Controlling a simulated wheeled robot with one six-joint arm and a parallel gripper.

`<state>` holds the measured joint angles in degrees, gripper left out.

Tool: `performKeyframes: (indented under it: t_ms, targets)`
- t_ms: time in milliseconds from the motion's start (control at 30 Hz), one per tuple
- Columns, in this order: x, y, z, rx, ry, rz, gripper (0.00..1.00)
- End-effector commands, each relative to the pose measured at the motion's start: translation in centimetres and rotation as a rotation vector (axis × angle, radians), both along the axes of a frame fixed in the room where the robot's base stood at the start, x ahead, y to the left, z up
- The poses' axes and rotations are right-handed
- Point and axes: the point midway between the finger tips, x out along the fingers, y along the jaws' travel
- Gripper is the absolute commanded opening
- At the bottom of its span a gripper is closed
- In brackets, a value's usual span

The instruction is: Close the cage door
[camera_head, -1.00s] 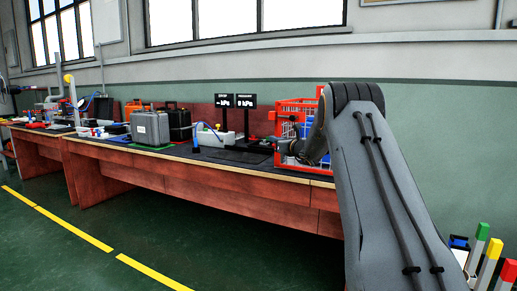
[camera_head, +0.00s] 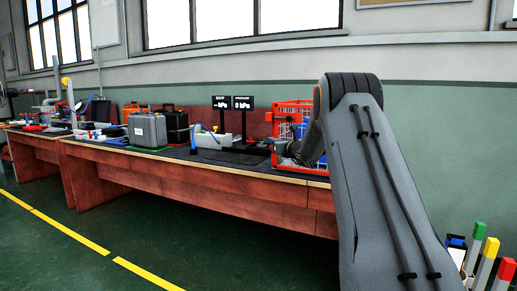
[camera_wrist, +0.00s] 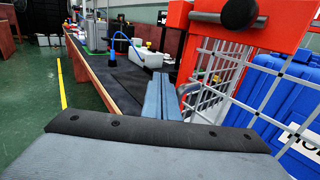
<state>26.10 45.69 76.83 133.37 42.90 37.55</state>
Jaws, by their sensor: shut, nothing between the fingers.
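The cage (camera_head: 293,104) has an orange frame and pale wire mesh and stands at the right end of the bench, partly hidden behind my arm. In the wrist view, an orange frame part (camera_wrist: 285,28) with a round black knob and white wire mesh (camera_wrist: 236,75) fills the upper right. I cannot tell exactly how far the door stands open. A blue case (camera_wrist: 262,88) with a white label shows behind the mesh. My gripper (camera_wrist: 162,92) is shut and empty, just left of the mesh; whether it touches is unclear. It also shows beside the cage in the head view (camera_head: 282,148).
The long red-brown bench (camera_head: 190,180) runs along the wall. Coloured posts (camera_head: 480,240) stand at the lower right. The green floor in front is clear.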

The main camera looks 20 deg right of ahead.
Motion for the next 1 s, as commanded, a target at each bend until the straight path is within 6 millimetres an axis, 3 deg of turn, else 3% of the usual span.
performKeyframes:
  t_ms: [100, 333, 600, 867, 967, 1000]
  targets:
    - [-1.1, 3.2, 0.0, 0.0, 0.001, 0.018, 0.0]
    - [-4.2, 7.0, 0.0, -0.001, 0.002, 0.022, 0.0]
    - [-6.4, 9.3, -0.1, -0.001, 0.001, 0.02, 0.0]
    - [-6.8, 10.3, -0.1, -0.015, 0.004, 0.034, 0.0]
    - [-7.3, 13.2, 0.3, -0.068, 0.015, 0.096, 0.0]
    - [-7.7, 15.1, 0.3, -0.104, 0.024, 0.137, 0.0]
